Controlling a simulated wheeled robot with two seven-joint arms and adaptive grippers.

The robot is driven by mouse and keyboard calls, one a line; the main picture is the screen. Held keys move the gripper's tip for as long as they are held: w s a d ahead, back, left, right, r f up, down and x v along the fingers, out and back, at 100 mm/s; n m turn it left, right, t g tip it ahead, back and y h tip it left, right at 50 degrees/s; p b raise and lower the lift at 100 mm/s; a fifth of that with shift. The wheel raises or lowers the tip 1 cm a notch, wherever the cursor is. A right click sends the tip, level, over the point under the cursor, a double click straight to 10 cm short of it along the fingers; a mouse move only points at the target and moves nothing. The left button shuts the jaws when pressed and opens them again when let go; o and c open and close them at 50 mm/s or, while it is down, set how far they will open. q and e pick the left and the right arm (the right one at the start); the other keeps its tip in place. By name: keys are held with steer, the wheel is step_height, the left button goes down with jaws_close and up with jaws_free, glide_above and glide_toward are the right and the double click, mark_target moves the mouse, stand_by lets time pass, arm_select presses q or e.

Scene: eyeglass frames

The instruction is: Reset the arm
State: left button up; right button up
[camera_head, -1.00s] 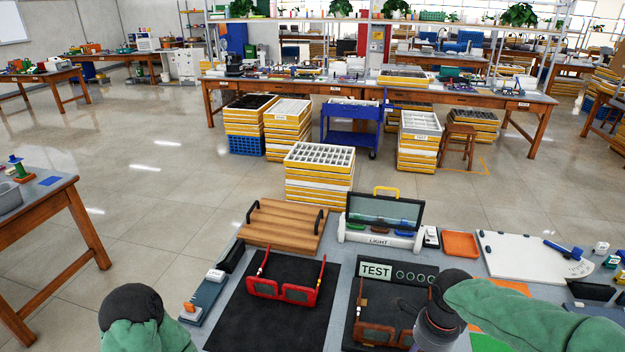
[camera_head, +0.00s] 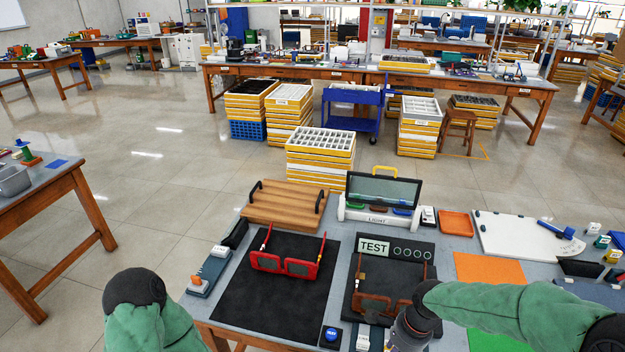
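Red eyeglass frames (camera_head: 285,264) lie on a black mat (camera_head: 262,303) at the middle of the near table, temples pointing away from me. Brown frames (camera_head: 374,304) lie on the dark TEST board (camera_head: 425,268) to the right. My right arm comes in from the right, and its grey gripper end (camera_head: 403,334) is low in front of the brown frames' right side. Its fingertips are not clearly visible, so I cannot tell whether it is open or holds anything. Only the green and black links of my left arm show at lower left; the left gripper is out of view.
A wooden tray (camera_head: 284,203), LIGHT box (camera_head: 380,217) and orange tray (camera_head: 456,223) line the back. A white board (camera_head: 520,238) is at right. Orange (camera_head: 488,268) and green sheets lie near my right arm. A blue button (camera_head: 331,335) is at the front edge.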

steer(key=s+a+f+n, duration=0.3)
steer(key=s+f+n, duration=0.1)
steer(key=f, duration=0.3)
steer(key=s+a+f+n+y, duration=0.1)
steer(key=s+a+f+n, duration=0.3)
steer(key=f, duration=0.4)
steer(key=s+a+f+n+y, duration=0.1)
steer(key=s+a+f+n, duration=0.2)
steer(key=f+n, duration=0.3)
step_height(320, 180, down, 2)
steer(key=shift+s+a+f, duration=0.1)
steer(key=shift+s+a, duration=0.15)
steer(key=shift+s, duration=0.25)
